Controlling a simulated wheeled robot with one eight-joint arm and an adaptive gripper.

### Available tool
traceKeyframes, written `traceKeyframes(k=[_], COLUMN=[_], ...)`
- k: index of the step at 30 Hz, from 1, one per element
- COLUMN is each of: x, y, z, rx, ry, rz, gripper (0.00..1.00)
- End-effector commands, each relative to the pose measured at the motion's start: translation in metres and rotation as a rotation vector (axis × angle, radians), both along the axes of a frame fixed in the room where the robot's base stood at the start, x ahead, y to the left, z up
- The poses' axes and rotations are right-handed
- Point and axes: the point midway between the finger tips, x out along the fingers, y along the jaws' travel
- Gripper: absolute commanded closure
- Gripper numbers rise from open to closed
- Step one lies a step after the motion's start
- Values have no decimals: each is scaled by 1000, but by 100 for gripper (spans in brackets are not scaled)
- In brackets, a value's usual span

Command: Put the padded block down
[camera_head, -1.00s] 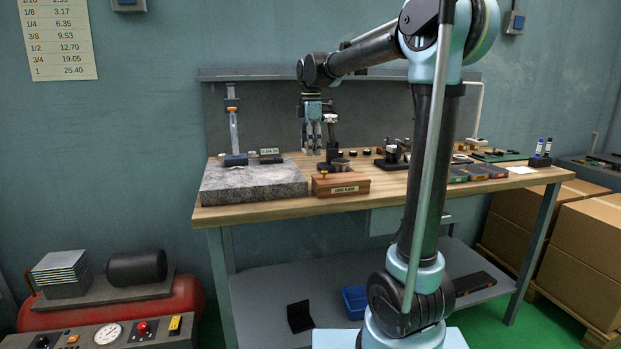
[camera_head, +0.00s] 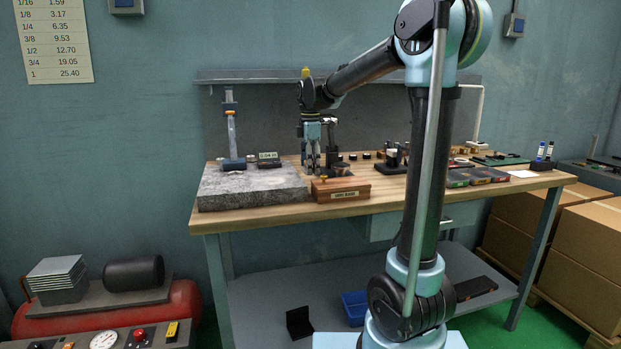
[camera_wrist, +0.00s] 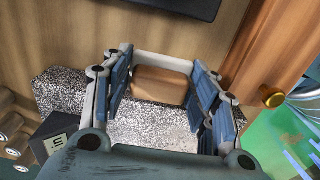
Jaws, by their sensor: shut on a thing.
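The padded block, a small tan-brown block with rounded edges (camera_wrist: 160,86), is between the two fingers of my gripper (camera_wrist: 160,105) in the wrist view. The gripper is shut on it. In the head view my gripper (camera_head: 312,170) points straight down, low over the wooden bench, behind the wooden gauge block box and just right of the granite plate. The block cannot be made out there. Whether its underside touches the bench I cannot tell.
The speckled granite plate (camera_head: 250,188) is close on the left; it also shows in the wrist view (camera_wrist: 60,92). The wooden box (camera_head: 341,191) with a brass knob (camera_wrist: 271,97) stands in front. A digital readout (camera_head: 268,158) stands at the plate's back. Dark stands (camera_head: 393,160) are to the right.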

Motion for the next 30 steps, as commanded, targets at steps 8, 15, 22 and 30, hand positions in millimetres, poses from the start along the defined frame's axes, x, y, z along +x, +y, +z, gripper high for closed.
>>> traceKeyframes(k=[8, 15, 22, 30], x=[1, 0, 0, 0], y=[0, 0, 0, -1], z=[-27, -39, -41, -47], rx=[0, 0, 0, 0], ry=[0, 0, 0, 0], rz=[0, 0, -1, -1], gripper=[69, 69, 69, 69])
